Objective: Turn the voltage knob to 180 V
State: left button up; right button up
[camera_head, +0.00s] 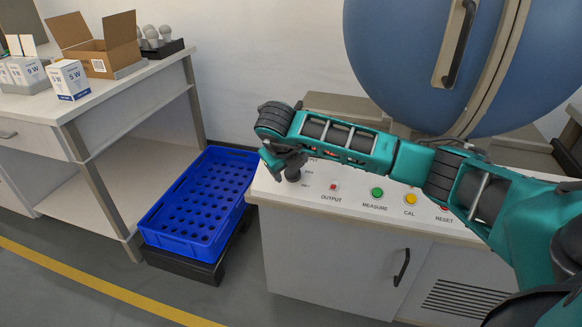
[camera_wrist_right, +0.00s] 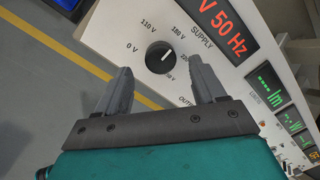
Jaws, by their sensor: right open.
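The voltage knob (camera_wrist_right: 159,57) is a round black dial with a pale pointer mark, on the white sloped panel (camera_wrist_right: 120,22) marked SUPPLY. Its scale shows 0 V, 110 V, 180 V and higher marks. The pale mark seems to lie toward the right side, but its exact setting is hard to read. My right gripper (camera_wrist_right: 160,72) is open, with its fingers to either side of the knob in the wrist view; contact cannot be told. In the head view the knob (camera_head: 293,174) is partly covered by my right gripper (camera_head: 284,162). My left gripper is not in view.
A red display (camera_wrist_right: 224,27) reads "V 50 Hz", cut off. OUTPUT, green MEASURE (camera_head: 377,192), yellow CAL (camera_head: 410,199) and RESET buttons line the panel. A blue sphere (camera_head: 430,60) stands behind. A blue crate (camera_head: 165,243) is left; a table with boxes (camera_head: 70,80) stands beyond.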

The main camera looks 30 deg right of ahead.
jog(key=p+v, duration=0.1)
jog(key=v, duration=0.8)
jog(key=shift+r, duration=0.1)
